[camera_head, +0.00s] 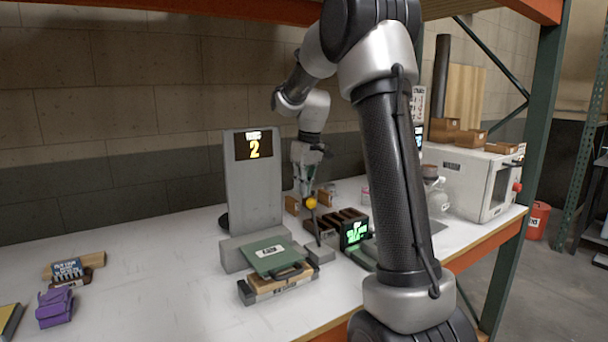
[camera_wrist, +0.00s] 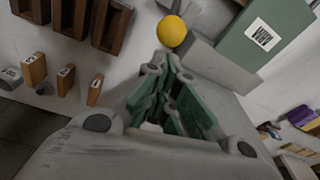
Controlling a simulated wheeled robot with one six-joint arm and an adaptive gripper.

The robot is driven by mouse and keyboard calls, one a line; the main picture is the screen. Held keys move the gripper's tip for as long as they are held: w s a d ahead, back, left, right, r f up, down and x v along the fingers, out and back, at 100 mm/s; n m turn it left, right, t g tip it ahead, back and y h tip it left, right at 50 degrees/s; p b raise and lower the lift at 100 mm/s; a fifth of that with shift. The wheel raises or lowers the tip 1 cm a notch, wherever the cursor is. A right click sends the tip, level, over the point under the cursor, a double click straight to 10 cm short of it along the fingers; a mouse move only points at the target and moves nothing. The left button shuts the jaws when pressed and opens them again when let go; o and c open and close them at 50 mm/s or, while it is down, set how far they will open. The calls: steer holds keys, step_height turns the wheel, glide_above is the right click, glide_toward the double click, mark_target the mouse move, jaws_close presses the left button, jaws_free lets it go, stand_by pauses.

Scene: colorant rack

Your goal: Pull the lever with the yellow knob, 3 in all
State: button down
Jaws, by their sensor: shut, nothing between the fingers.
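The yellow knob (camera_head: 311,203) tops a thin lever beside the tall grey panel. The knob also shows at the top of the wrist view (camera_wrist: 172,31). My gripper (camera_head: 305,188) hangs pointing down just above and behind the knob in the head view. In the wrist view its green-sided fingers (camera_wrist: 168,68) are shut with nothing between them, and their tips lie just below the knob in the picture. I cannot tell whether they touch it. The display (camera_head: 254,146) on the panel shows a yellow "2". Most of the lever's rod is hidden in the wrist view.
Dark slotted racks (camera_head: 345,217) and a small green-lit screen (camera_head: 356,233) stand right of the lever. Small labelled wooden blocks (camera_wrist: 35,70) stand nearby. A purple box (camera_head: 55,307) is at the left; the table between is clear.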

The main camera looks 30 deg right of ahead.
steer(key=shift+w+a+f, duration=0.1)
steer(key=shift+w+f, duration=0.1)
steer(key=shift+f, duration=1.1)
steer(key=shift+s+r, duration=0.1)
